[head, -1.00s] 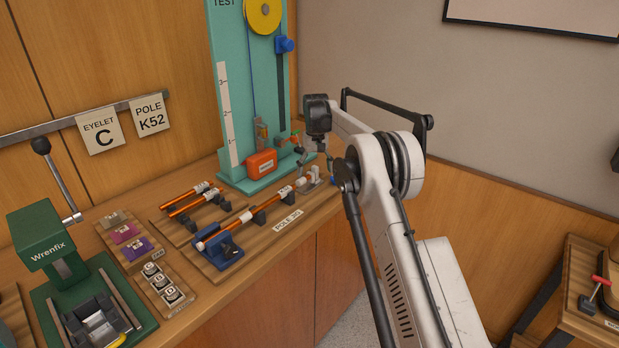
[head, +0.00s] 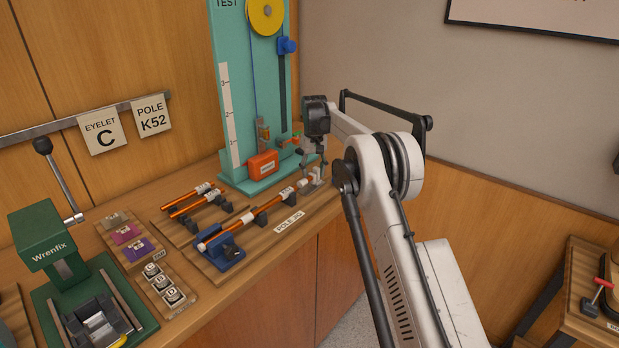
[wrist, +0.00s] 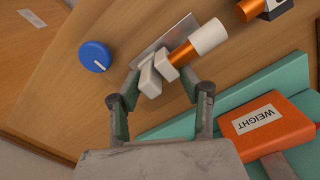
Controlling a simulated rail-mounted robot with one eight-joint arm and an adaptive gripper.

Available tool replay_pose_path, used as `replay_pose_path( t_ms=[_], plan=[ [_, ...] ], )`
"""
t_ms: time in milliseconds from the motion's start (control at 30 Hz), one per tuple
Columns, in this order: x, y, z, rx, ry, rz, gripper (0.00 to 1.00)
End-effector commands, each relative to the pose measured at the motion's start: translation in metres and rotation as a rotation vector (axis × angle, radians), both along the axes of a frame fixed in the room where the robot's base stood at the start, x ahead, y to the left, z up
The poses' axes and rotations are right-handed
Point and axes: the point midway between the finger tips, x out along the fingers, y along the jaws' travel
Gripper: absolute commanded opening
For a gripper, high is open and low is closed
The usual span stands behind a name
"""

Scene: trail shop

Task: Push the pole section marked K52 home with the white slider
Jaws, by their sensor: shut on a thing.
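The white slider (wrist: 151,80) sits on a metal plate at the right end of the pole jig. My gripper (head: 316,177) is shut on the slider, with one finger on each side of it (wrist: 160,88). A short orange rod with a white sleeve (wrist: 208,36) extends from the slider toward the long orange pole (head: 262,210). In the wrist view a gap shows between the sleeve and the pole's orange end (wrist: 247,10). The pole lies in the jig between dark supports and a blue clamp (head: 224,250). No K52 mark is readable on either piece; a wall card (head: 152,117) reads K52.
A teal test stand (head: 228,120) with an orange weight (head: 262,164) rises close behind my gripper. Two orange poles (head: 185,198) rest on a rack behind the jig. A blue knob (wrist: 95,56) is beside the slider. A green press (head: 45,240) and trays of small parts stand at left.

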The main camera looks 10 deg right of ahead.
Motion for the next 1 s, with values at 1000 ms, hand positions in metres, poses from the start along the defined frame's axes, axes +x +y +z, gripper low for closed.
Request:
replay_pose_path(
  t_ms=[1000],
  plan=[
    [-0.032, 0.025, -0.004, -0.01, 0.011, -0.006, 0.07]
  ],
)
